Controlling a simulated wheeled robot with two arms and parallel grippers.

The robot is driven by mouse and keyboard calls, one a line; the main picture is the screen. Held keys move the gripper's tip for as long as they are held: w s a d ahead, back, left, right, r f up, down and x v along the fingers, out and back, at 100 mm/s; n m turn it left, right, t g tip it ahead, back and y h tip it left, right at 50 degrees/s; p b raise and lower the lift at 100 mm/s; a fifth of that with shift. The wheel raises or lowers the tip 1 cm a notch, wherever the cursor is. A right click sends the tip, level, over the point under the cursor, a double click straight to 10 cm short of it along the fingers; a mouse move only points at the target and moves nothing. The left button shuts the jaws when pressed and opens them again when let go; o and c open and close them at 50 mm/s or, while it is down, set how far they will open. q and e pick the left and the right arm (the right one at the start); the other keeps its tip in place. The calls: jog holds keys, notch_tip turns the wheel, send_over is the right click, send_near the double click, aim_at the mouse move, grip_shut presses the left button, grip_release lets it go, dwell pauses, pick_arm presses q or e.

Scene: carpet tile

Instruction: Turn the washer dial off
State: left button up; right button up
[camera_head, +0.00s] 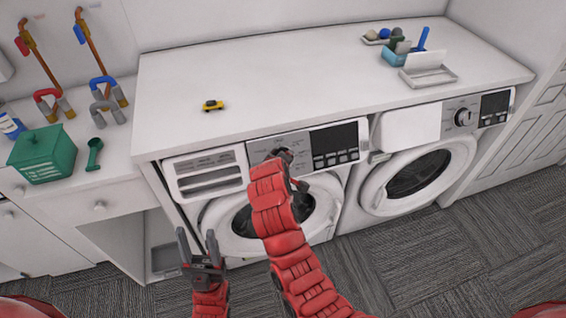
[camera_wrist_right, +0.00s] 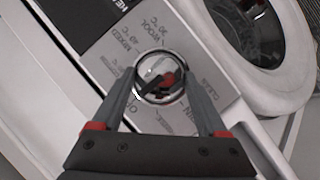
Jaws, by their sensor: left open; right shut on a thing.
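The left washer (camera_head: 340,195) stands under the white counter, with its round dial on the front panel. In the head view my right arm and gripper (camera_head: 284,157) mostly cover this dial. In the right wrist view the silver-rimmed dial (camera_wrist_right: 163,72) sits between the fingers of my right gripper (camera_wrist_right: 162,84), which is shut on it. Printed labels such as WOOL and MIXED ring the dial; some lie behind the fingers, and the exact setting is hard to read. My left gripper (camera_head: 202,252) is open and empty, low in front of the washer's left side.
A second washer (camera_head: 420,170) with its own dial (camera_head: 463,117) stands to the right. A green box (camera_head: 42,153) and scoop (camera_head: 94,153) sit at left. Carpeted floor is clear at right.

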jog(key=o, duration=1.3)
jog(key=shift+d+f, duration=0.1)
jog(key=shift+c, duration=0.2)
jog(key=v, duration=1.7)
jog(key=shift+s+p, duration=0.2)
jog(key=shift+p, duration=0.1)
